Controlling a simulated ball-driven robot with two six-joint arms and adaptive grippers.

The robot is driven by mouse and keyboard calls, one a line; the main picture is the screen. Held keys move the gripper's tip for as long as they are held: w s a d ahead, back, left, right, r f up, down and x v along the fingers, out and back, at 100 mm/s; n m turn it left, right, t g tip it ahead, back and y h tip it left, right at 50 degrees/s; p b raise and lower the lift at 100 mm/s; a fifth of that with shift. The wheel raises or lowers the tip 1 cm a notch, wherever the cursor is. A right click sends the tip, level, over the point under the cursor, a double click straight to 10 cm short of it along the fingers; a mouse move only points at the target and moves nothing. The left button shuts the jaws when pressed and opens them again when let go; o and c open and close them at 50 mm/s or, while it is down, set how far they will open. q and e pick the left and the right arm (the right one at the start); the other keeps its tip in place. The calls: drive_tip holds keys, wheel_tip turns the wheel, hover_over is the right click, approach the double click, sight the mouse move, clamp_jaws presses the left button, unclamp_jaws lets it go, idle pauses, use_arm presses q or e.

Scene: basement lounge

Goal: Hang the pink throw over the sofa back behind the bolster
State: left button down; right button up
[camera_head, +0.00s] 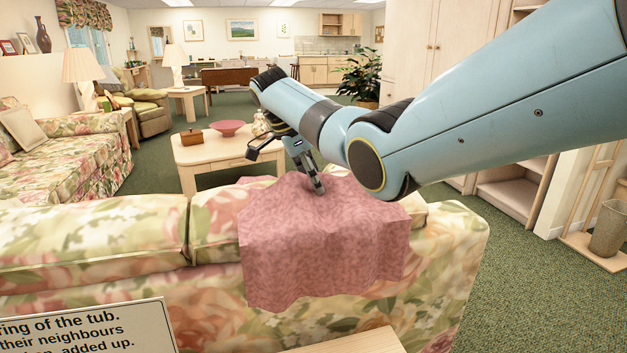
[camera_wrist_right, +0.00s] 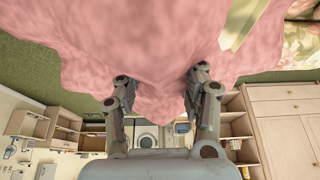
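The pink throw (camera_head: 325,240) lies draped over the back of the floral sofa (camera_head: 455,255), its near part hanging down the rear side. Its far part passes over the top and out of sight. My right gripper (camera_head: 285,170) is open at the far edge of the throw, one finger against or just in front of the cloth. In the right wrist view the fingers stand apart, with the pink throw (camera_wrist_right: 150,45) filling the space beyond them. The bolster cannot be made out clearly; a small pale patch shows right of the throw. My left gripper is out of view.
A wooden coffee table (camera_head: 215,152) with a red bowl (camera_head: 227,127) stands beyond the sofa. A second floral sofa (camera_head: 80,160) is at the left. A printed sign (camera_head: 80,330) stands at the near left. Green carpet is open at the right.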

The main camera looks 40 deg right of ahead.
drive_tip(key=shift+o, duration=1)
drive_tip(key=v, duration=0.7)
drive_tip(key=shift+w+a+r, duration=0.1)
drive_tip(key=shift+r, duration=0.1)
